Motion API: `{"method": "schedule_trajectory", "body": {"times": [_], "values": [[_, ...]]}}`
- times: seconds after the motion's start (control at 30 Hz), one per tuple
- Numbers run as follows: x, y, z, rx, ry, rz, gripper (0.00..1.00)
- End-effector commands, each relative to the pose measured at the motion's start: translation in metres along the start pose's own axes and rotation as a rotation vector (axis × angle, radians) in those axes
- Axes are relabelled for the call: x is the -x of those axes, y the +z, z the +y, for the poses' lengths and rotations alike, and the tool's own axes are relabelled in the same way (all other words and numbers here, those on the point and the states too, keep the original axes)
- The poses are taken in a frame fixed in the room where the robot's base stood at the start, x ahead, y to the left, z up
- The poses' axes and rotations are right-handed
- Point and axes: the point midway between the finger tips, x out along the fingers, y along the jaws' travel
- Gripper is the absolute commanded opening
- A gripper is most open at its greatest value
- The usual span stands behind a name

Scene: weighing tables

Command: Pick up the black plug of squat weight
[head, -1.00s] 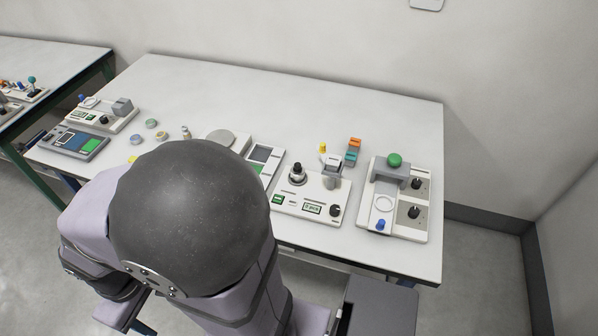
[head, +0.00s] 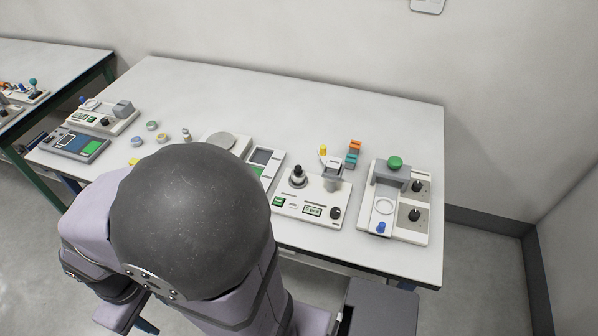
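Several small squat weights stand apart at the left: a greenish one (head: 152,125), a bluish one (head: 136,141), a pale one (head: 162,137) and a taller one with a dark band (head: 186,134). My gripper is not in view.
A scale with a round grey pan (head: 222,140) stands left of the panel. A station with a green knob (head: 395,162) is at the right. Orange and teal blocks (head: 353,153) stand behind the panel. The table's back (head: 290,105) is clear.

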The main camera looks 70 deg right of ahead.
Motion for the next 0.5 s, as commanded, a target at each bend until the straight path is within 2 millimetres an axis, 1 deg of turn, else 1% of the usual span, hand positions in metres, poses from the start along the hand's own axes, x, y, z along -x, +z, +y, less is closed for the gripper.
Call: {"method": "schedule_trajectory", "body": {"times": [0.17,0.27,0.37,0.47,0.5], "values": [[0.001,0.000,0.003,-0.014,0.000,0.000,0.38],[0.002,0.000,0.012,-0.056,0.000,0.000,0.38],[0.003,0.004,0.029,-0.134,-0.001,-0.010,0.38],[0.000,0.013,0.052,-0.247,-0.005,-0.037,0.38],[-0.002,0.018,0.063,-0.301,-0.008,-0.053,0.38]]}}
